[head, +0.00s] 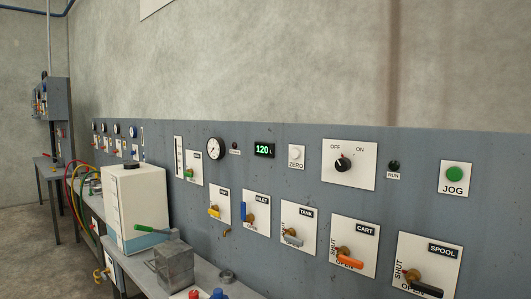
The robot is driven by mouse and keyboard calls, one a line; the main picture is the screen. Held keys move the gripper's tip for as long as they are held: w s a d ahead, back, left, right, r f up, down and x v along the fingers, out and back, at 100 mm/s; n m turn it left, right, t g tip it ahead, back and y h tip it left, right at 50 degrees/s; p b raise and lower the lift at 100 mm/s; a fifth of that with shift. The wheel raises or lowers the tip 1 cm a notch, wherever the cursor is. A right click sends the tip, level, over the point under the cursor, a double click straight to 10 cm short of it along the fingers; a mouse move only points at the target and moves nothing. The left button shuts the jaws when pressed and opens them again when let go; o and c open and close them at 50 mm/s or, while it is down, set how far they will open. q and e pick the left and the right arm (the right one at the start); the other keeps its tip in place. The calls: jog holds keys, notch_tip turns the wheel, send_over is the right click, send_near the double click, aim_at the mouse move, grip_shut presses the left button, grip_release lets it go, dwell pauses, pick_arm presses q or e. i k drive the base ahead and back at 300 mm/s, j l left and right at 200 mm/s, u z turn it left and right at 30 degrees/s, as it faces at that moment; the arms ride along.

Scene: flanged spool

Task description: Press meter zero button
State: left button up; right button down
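The meter zero button (296,152) is a round white button on a white plate marked ZERO, on the grey panel right of the middle in the head view. The meter (264,150) is a dark display left of it, showing green digits that read about 120. Neither of my grippers shows in the head view, and nothing touches or covers the button.
Right of the button are an OFF/ON knob (342,163) and a green JOG button (454,174). A row of valve handles, including an orange one (350,262), sits below. A white tank (136,207) and a grey metal block (174,266) stand on the bench at left.

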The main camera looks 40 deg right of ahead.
aim_at(294, 154)
jog(key=i+l+z, duration=0.1)
jog(key=i, duration=0.35)
jog(key=i+l+z, duration=0.1)
jog(key=i+l, duration=0.2)
jog(key=i, duration=0.15)
